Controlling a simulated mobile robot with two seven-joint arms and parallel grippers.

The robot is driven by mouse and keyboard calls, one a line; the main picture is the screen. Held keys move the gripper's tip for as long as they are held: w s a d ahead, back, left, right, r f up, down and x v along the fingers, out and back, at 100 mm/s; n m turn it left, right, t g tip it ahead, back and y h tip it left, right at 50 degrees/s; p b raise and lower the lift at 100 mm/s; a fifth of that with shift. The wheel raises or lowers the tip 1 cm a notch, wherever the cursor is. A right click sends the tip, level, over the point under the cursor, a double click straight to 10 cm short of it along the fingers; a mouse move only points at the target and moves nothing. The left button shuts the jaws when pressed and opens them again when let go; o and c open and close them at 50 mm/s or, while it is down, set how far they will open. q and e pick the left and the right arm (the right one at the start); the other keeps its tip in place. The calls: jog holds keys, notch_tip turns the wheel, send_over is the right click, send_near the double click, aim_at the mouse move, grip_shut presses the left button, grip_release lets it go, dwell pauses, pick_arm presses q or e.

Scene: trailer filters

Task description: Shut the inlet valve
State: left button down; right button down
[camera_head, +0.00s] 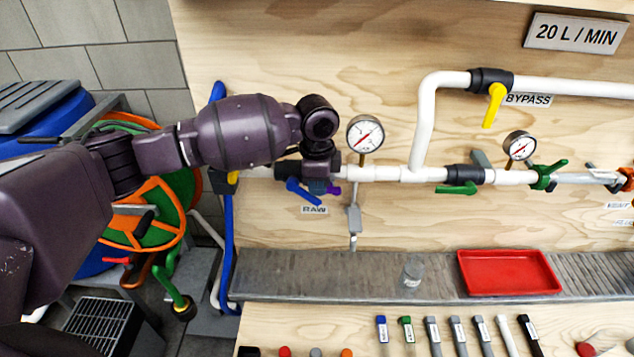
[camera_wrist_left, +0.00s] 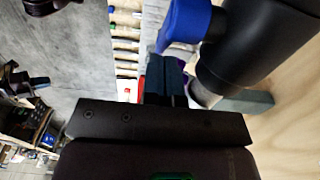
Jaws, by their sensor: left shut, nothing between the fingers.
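The valve with the blue lever (camera_head: 303,192) sits on the white pipe just above the RAW label (camera_head: 314,210). Its black body (camera_head: 287,168) is partly hidden by my left wrist. The lever slants down to the right, at an angle to the pipe. My left gripper (camera_head: 320,186) is shut and empty, right beside the lever; I cannot tell whether it touches. In the left wrist view the shut fingers (camera_wrist_left: 166,80) are close below the blue lever (camera_wrist_left: 186,22), beside the black valve body (camera_wrist_left: 258,45). My right gripper is not in view.
A gauge (camera_head: 365,134) stands right of my wrist, with a small grey tap (camera_head: 354,218) hanging below the pipe. A yellow-handled bypass valve (camera_head: 494,104) and a green-handled valve (camera_head: 457,188) are farther right. A red tray (camera_head: 508,272) and a clear jar (camera_head: 412,273) stand on the ledge below.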

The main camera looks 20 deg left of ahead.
pick_arm(q)
jog(key=shift+r, duration=0.15)
jog(key=shift+r, duration=0.7)
